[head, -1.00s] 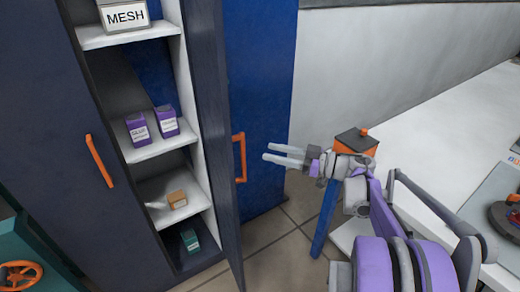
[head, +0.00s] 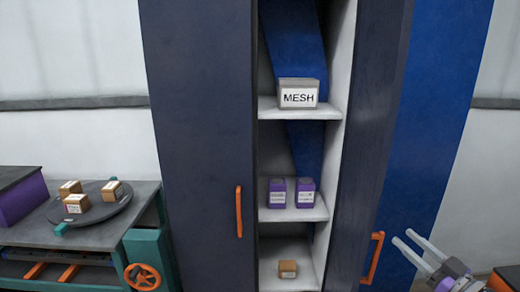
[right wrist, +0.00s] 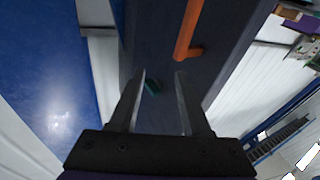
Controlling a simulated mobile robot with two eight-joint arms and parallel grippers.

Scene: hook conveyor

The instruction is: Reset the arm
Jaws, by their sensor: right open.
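My right gripper (head: 422,250) is at the lower right of the head view, right of the cabinet's open door and its orange handle (head: 373,258). Its two grey fingers are apart with nothing between them. In the right wrist view the open fingers (right wrist: 160,90) point toward a dark door panel, with an orange handle (right wrist: 188,30) beyond them and apart from them. My left gripper is not in view.
The dark blue cabinet (head: 200,120) stands open. Its shelves hold a MESH box (head: 298,94), two purple boxes (head: 291,192) and a small brown box (head: 288,269). At left, a bench (head: 120,232) carries a round dark tray (head: 118,203) with small boxes.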

